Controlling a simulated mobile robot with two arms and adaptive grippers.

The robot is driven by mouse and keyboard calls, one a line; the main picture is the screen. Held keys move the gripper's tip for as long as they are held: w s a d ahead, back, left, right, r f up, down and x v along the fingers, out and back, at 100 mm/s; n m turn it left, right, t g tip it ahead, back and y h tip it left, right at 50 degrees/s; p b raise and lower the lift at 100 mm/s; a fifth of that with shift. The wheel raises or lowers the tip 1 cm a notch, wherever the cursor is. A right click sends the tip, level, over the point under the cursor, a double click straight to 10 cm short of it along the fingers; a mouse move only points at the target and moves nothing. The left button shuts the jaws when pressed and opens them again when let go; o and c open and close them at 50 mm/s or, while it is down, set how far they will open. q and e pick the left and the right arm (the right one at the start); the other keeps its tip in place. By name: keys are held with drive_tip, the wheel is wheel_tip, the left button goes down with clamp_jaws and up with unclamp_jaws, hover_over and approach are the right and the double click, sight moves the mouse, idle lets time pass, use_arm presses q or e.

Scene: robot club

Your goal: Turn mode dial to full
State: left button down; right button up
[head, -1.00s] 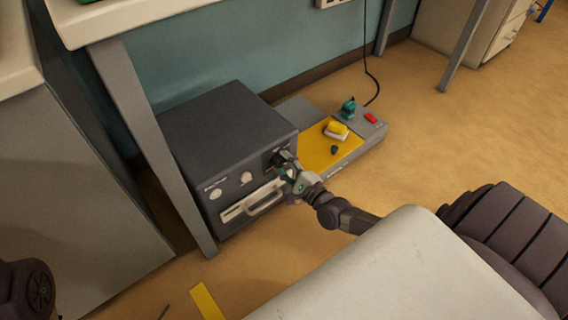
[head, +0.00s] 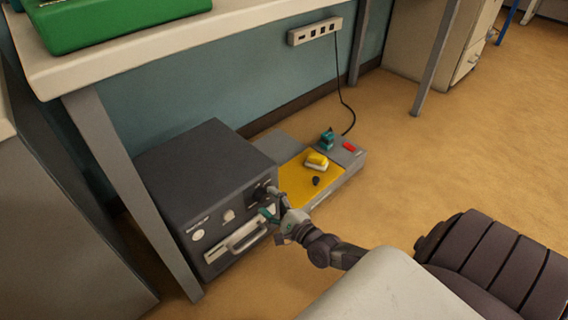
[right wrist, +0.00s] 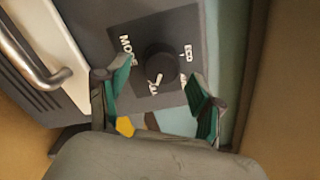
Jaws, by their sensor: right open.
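The dark grey box (head: 205,165) stands on the floor under the table. Its black mode dial (right wrist: 160,62) shows in the right wrist view on a dark panel marked MODE and ECO. The dial's white pointer mark faces down in that view, towards a label partly cut off from reading. In the head view the dial (head: 259,191) is at the front's upper right corner, partly hidden by my gripper. My right gripper (head: 270,203) is open in front of it. In the wrist view its teal-padded fingers (right wrist: 155,92) stand apart, empty, below and beside the dial. My left gripper is out of view.
The box front also has a handle (head: 245,236) and a pale knob (head: 228,215). A grey and yellow platform (head: 295,190) with small items lies right of the box. A table leg (head: 130,190) stands close on the left. Floor at the right is clear.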

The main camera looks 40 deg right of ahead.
drive_tip(key=s, duration=1)
drive_tip(key=shift+s+d, duration=0.15)
drive_tip(key=shift+d, duration=0.25)
